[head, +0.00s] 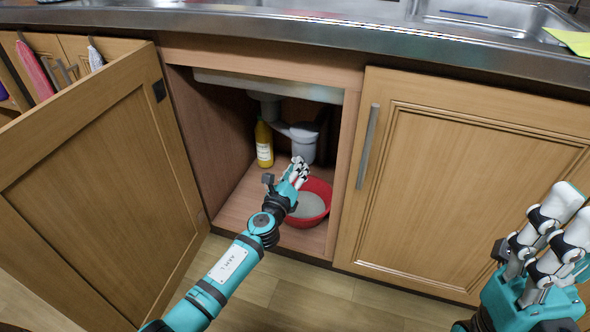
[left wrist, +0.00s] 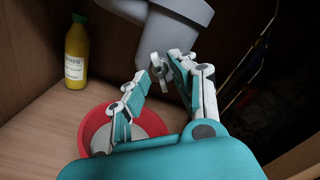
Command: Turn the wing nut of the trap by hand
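The grey trap (head: 303,146) hangs under the sink inside the open cabinet; its cup (left wrist: 178,22) fills the top of the left wrist view. A small pale wing nut (left wrist: 159,66) shows at the underside of the cup. My left gripper (head: 299,170) reaches up into the cabinet below the trap. In the left wrist view its fingertips (left wrist: 160,67) are apart, with the wing nut between them in the picture. I cannot tell whether they touch it. In the head view the wing nut cannot be made out. My right gripper (head: 572,212) is open and empty, outside the cabinet.
A red bowl (head: 321,188) with a grey inside stands on the cabinet floor below the trap. A yellow bottle (head: 263,144) stands behind it to the left. The left door (head: 100,180) is open, the right door (head: 470,180) is shut. Cabinet walls bound the space.

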